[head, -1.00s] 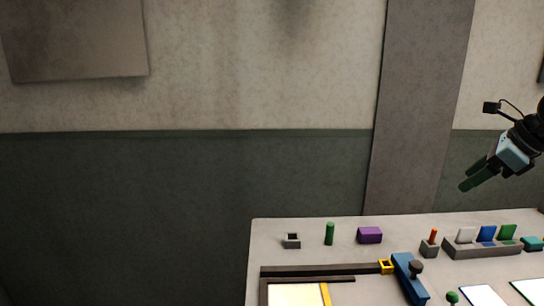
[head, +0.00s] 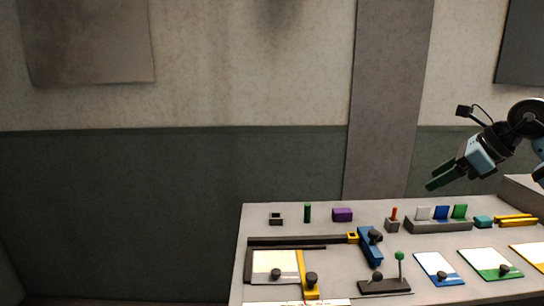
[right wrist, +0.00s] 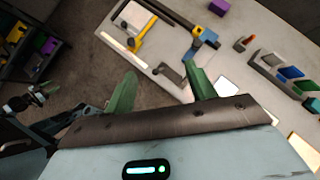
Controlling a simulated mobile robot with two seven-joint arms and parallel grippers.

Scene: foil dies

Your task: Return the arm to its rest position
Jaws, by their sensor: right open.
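My right gripper (head: 437,181) is raised in the air above the right part of the table (head: 262,218), in front of the wall in the head view. Its green fingers are apart and nothing is between them. In the right wrist view the same gripper (right wrist: 160,85) shows two spread green fingers, with the floor and the table's edge far below. My left gripper is not in the head view.
On the table stand a purple block (head: 343,215), a green cylinder (head: 307,213), a rack (head: 438,226) with white, blue and green pieces, and a blue press-like piece (head: 370,246). A dark shelf (right wrist: 35,50) shows at left in the wrist view.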

